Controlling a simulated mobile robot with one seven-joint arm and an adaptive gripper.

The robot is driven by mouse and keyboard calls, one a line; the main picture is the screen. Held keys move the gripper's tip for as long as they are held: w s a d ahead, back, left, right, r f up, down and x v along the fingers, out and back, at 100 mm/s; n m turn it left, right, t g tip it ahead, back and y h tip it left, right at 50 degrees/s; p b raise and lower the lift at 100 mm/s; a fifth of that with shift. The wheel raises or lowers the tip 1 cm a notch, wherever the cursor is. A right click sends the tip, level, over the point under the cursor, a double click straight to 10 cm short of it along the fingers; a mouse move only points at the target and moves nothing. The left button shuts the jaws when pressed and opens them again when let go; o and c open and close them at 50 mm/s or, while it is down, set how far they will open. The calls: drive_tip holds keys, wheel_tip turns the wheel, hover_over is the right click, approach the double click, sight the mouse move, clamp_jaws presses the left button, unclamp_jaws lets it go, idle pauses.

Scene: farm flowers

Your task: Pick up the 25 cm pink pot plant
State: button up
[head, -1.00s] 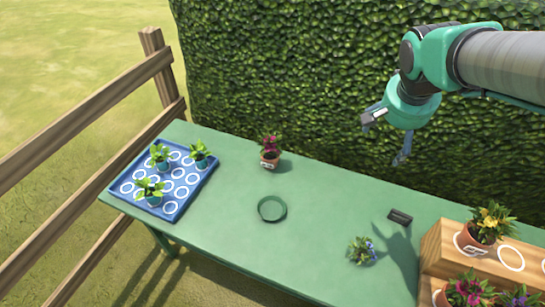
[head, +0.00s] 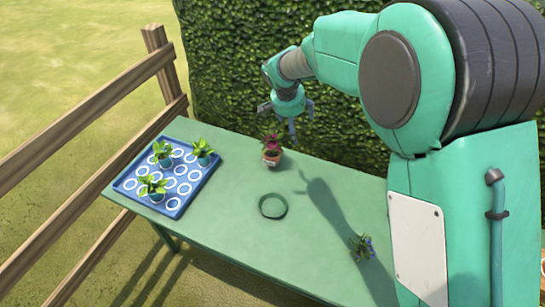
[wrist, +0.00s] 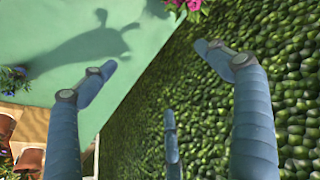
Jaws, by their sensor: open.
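The pink-flowered pot plant (head: 272,150) stands upright in a terracotta pot with a white label, near the far edge of the green table. My gripper (head: 289,122) is open and empty, in the air above and slightly to the right of this plant in the head view. In the wrist view, my gripper's fingers (wrist: 160,65) are spread wide with nothing between them. Pink flowers (wrist: 190,7) show at the top edge of the wrist view, beyond the fingertips; their pot is out of frame there.
A blue tray (head: 211,168) with white rings holds three green plants at the table's left end. A green ring (head: 273,206) lies mid-table. A blue-flowered plant (head: 362,247) is near my arm. The hedge (head: 230,60) rises behind the table; a wooden fence (head: 90,130) stands left.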

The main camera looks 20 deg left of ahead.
drive_tip(key=a+f, duration=1)
drive_tip(key=a, duration=0.2)
drive_tip(key=shift+s+f, duration=0.3)
drive_tip(key=shift+f, duration=0.05)
drive_tip(key=b, duration=0.1)
hover_over(272, 154)
drive_tip(key=s, duration=0.2)
drive_tip(key=shift+w+a+f, duration=0.1)
drive_tip(key=shift+f, duration=1.9)
drive_tip(key=shift+w+a+f, duration=0.1)
drive_tip(key=shift+f, duration=1.85)
drive_tip(key=shift+f, duration=0.1)
drive_tip(key=shift+b+x, duration=0.85)
drive_tip(key=shift+x, duration=1.7)
drive_tip(key=shift+a, duration=0.1)
drive_tip(key=shift+c, duration=0.3)
